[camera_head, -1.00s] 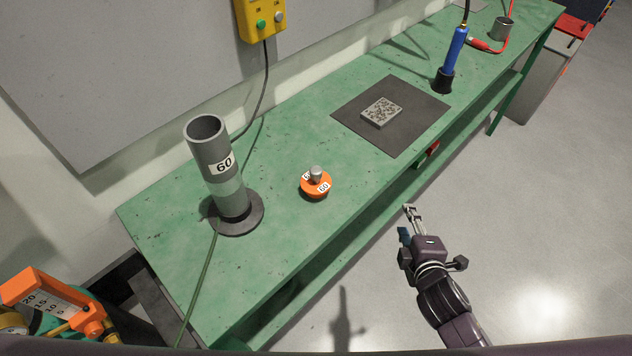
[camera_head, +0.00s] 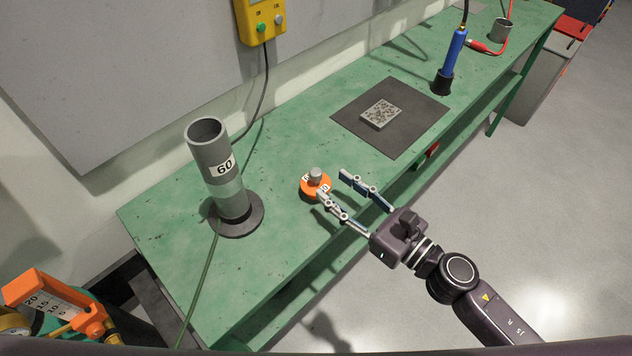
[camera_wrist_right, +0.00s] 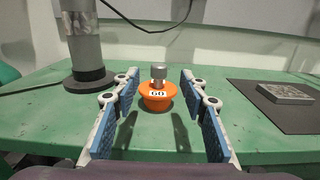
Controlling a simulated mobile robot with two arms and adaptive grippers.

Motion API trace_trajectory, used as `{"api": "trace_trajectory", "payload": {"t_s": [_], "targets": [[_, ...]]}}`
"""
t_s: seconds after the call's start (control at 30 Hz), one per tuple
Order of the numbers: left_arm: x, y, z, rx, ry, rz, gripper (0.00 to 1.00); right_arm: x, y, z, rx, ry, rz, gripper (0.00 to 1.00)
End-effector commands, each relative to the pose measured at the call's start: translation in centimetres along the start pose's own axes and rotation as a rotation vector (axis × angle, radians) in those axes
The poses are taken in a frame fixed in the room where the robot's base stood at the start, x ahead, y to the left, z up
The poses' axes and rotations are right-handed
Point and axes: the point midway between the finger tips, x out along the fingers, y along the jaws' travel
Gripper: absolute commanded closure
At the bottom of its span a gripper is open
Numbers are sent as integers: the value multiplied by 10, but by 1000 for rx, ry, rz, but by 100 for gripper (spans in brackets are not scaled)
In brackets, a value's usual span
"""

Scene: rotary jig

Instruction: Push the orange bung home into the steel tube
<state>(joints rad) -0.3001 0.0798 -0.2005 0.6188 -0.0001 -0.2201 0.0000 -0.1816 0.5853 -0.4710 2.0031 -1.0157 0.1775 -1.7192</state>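The orange bung (camera_head: 309,191) has a grey metal knob on top and a "60" label. It sits on the green bench; it also shows in the right wrist view (camera_wrist_right: 157,103). The steel tube (camera_head: 213,158), marked "60", stands upright on a dark round base to the left of the bung, with its top end open. My right gripper (camera_head: 331,184) is open at the bench's front edge, its fingers pointing at the bung. In the right wrist view the bung is centred just beyond the fingertips, with nothing held. My left gripper is not in view.
A dark mat (camera_head: 418,101) with a speckled grey block (camera_head: 381,114) lies right of the bung. A blue tool (camera_head: 453,58) in a black holder and a metal cup (camera_head: 502,30) stand further back. A yellow switch box (camera_head: 262,20) hangs behind. Bench between tube and bung is clear.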

Motion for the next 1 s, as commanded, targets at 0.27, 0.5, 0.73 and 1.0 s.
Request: {"api": "trace_trajectory", "payload": {"t_s": [0.27, 0.5, 0.73, 1.0], "targets": [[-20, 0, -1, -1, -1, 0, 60, 31, 1, 6, 4, -3, -2, 60], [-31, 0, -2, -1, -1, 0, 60, 62, 1, 4, 4, -3, -3, 60], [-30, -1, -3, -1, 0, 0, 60, 65, 2, 1, 5, -1, -3, 60], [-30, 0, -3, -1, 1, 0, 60, 65, 1, 1, 5, -1, -3, 83]]}}
